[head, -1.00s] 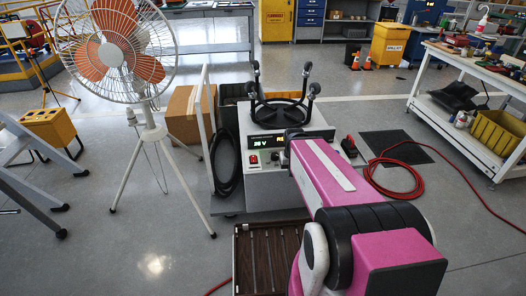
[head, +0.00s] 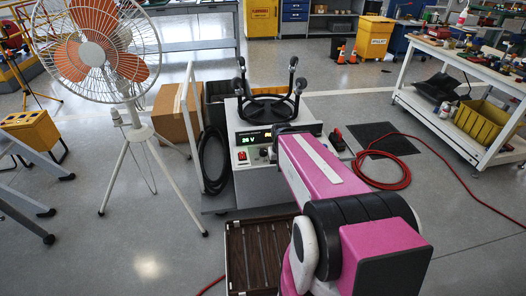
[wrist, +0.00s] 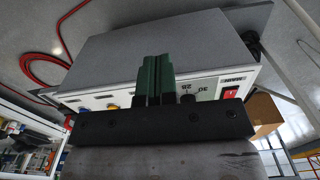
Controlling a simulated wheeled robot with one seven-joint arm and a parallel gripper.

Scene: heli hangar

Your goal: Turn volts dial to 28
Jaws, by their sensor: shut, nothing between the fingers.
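The power unit (head: 245,170) is a light grey box with a front panel, seen ahead in the head view. Its display (head: 254,138) shows green digits that look like 26 V, with amber digits beside them. In the wrist view the panel (wrist: 210,82) appears upside down. A dark knob (wrist: 187,98), partly hidden by the gripper body, sits by printed numbers that look like 28 and 30. My gripper (wrist: 156,65) has green fingers, shut and empty, in front of the panel beside this knob. Contact with it cannot be told. In the head view my arm hides the gripper.
A red switch (wrist: 230,92) is on the panel near the dial. A fan (head: 104,45) stands at left, a workbench (head: 450,62) at right. A red hose (head: 388,184) lies on the floor.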

